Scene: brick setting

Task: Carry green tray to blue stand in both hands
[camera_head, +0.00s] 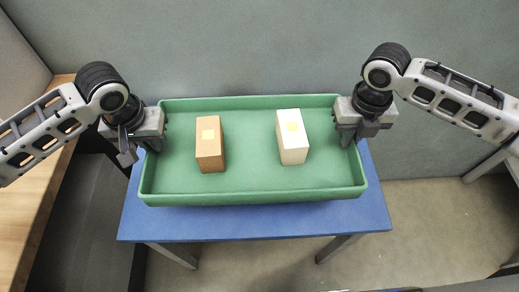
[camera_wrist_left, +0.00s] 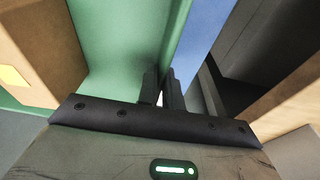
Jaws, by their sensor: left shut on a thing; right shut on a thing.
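The green tray (camera_head: 252,183) is over the blue stand (camera_head: 260,226) in the head view. I cannot tell whether it rests on the top or hangs just above it. A brown box (camera_head: 210,150) and a white box (camera_head: 293,148) stand inside the tray, each with a yellow mark on top. My left gripper (camera_head: 160,132) is shut on the tray's left wall. My right gripper (camera_head: 347,130) is shut on its right wall. In the left wrist view, the fingers (camera_wrist_left: 163,92) pinch the green wall (camera_wrist_left: 150,40), with the blue stand (camera_wrist_left: 207,30) beyond it.
A wooden surface (camera_head: 50,165) lies at the left, close to the stand. A grey wall (camera_head: 250,45) rises behind the stand. Bare floor (camera_head: 440,215) is open at the right and in front.

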